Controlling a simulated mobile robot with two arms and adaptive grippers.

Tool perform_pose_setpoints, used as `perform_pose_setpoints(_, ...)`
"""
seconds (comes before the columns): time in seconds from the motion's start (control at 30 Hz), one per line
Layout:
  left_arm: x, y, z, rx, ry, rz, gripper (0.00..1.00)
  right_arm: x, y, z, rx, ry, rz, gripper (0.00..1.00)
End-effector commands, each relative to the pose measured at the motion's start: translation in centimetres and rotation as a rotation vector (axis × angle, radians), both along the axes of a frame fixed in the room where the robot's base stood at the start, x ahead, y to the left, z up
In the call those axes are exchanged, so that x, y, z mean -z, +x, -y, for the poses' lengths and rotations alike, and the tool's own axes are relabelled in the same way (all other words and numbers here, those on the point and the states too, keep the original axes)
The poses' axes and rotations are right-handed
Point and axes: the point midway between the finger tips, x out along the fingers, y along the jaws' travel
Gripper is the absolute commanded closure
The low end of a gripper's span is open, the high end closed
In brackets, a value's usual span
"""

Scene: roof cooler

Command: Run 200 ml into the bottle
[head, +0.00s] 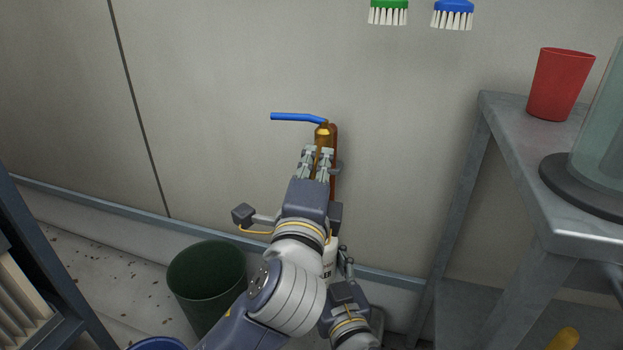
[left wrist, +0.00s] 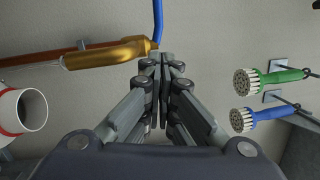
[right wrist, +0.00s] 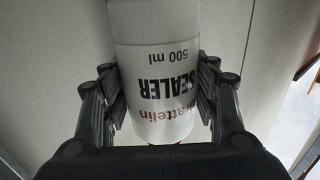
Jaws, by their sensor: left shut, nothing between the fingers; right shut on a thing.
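A brass tap (head: 322,132) with a blue lever (head: 296,117) is on the wall; the lever points left in the head view. In the left wrist view the tap (left wrist: 110,53) and lever (left wrist: 157,22) are just beyond my left gripper (left wrist: 160,58). That gripper (head: 317,153) is shut and empty, close to the lever's base; contact is unclear. My right gripper (right wrist: 160,95) is shut around a white bottle (right wrist: 155,70) marked SEALER 500 ml. The bottle's open mouth (left wrist: 22,112) shows below the spout.
A dark green bin (head: 207,285) stands on the floor at left. A grey metal table (head: 530,185) at right bears a red cup (head: 560,84) and a glass cylinder (head: 605,130). A green brush (head: 388,12) and a blue brush (head: 453,14) hang on the wall.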

Motion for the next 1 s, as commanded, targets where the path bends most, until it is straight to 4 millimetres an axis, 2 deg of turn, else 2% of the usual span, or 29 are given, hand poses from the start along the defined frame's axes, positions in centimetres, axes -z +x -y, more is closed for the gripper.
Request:
perform_pose_setpoints(0.1,-0.4,2.2,0.1,-0.002,0.0,0.0,1.0,-0.1,0.0,0.0,-0.001,0.001,0.003,0.69)
perform_pose_setpoints(0.33,-0.9,4.3,-1.7,0.0,0.001,0.0,1.0,-0.1,0.0,0.0,-0.001,0.001,0.003,0.69)
perform_pose_setpoints(1.0,-1.0,5.0,-2.4,0.024,0.002,0.0,1.0,-0.1,0.0,0.0,-0.001,0.001,0.003,0.69)
